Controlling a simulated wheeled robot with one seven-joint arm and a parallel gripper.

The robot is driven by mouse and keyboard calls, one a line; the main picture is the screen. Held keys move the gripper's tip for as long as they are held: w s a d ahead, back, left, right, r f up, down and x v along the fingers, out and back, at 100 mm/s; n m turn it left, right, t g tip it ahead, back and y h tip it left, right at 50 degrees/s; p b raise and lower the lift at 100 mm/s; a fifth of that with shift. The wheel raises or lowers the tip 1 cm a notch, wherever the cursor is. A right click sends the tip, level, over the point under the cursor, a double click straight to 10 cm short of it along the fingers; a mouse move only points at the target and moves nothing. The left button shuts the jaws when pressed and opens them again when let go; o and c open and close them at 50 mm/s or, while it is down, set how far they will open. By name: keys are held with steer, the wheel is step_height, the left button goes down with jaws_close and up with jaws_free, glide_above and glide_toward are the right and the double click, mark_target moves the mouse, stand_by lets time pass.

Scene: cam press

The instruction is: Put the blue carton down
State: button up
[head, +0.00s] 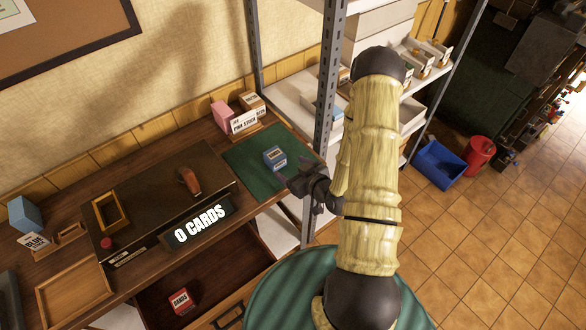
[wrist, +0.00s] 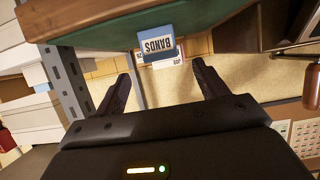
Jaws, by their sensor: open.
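The blue carton (head: 275,158) stands on the green mat (head: 243,168) at the right end of the wooden desk. In the wrist view the carton (wrist: 156,42) appears upside down, with a white label reading BANDS. My gripper (head: 293,178) is at the mat's right front edge, just right of and nearer than the carton. In the wrist view my gripper (wrist: 162,76) has its two fingers spread wide, with nothing between them. The carton shows beyond the fingertips, apart from them.
A pink box (head: 221,115) and other small boxes stand behind the mat. A dark press with an O CARDS sign (head: 198,226) is left of it. A grey shelf post (head: 326,95) rises close by my arm. An open drawer below holds a red carton (head: 181,301).

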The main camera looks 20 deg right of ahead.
steer(key=shift+w+a+r+n+g, duration=0.1)
steer(key=shift+w+r+n+g, duration=0.3)
steer(key=shift+g, duration=0.3)
steer(key=s+a+r+m+g+h, duration=0.2)
steer(key=s+r+g, duration=0.2)
steer(key=s+r, duration=0.3)
steer(key=s+a+r+m+g+h, duration=0.1)
steer(key=s+r+g, duration=0.4)
steer(key=r, duration=0.5)
steer(key=shift+s+a+r+m+h, duration=0.2)
steer(key=shift+s+a+m+h, duration=0.2)
steer(key=shift+s+m+h, duration=0.4)
steer(key=shift+o, duration=0.5)
steer(key=shift+s, duration=0.1)
